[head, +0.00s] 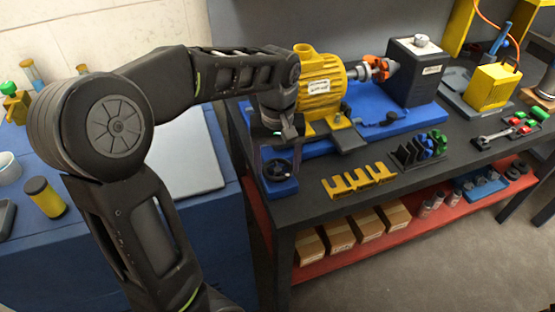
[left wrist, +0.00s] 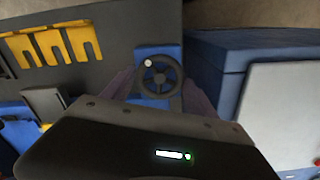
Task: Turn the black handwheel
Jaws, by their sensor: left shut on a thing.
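The black handwheel (head: 277,169) sits on a small blue block (head: 281,187) at the near left corner of the dark workbench. In the left wrist view the handwheel (left wrist: 150,86) shows as a spoked ring with a pale knob (left wrist: 148,63) on its rim. My left gripper (head: 278,160) points down at the handwheel and is shut on it, with one finger on either side. In the left wrist view its fingers are partly hidden behind the dark gripper body. My right gripper is in neither view.
A yellow motor (head: 320,85) stands on a blue base behind the handwheel. Yellow forked shims (head: 357,180) lie to its right. A blue cabinet (head: 222,225) with a pale panel (head: 185,160) stands left of the bench.

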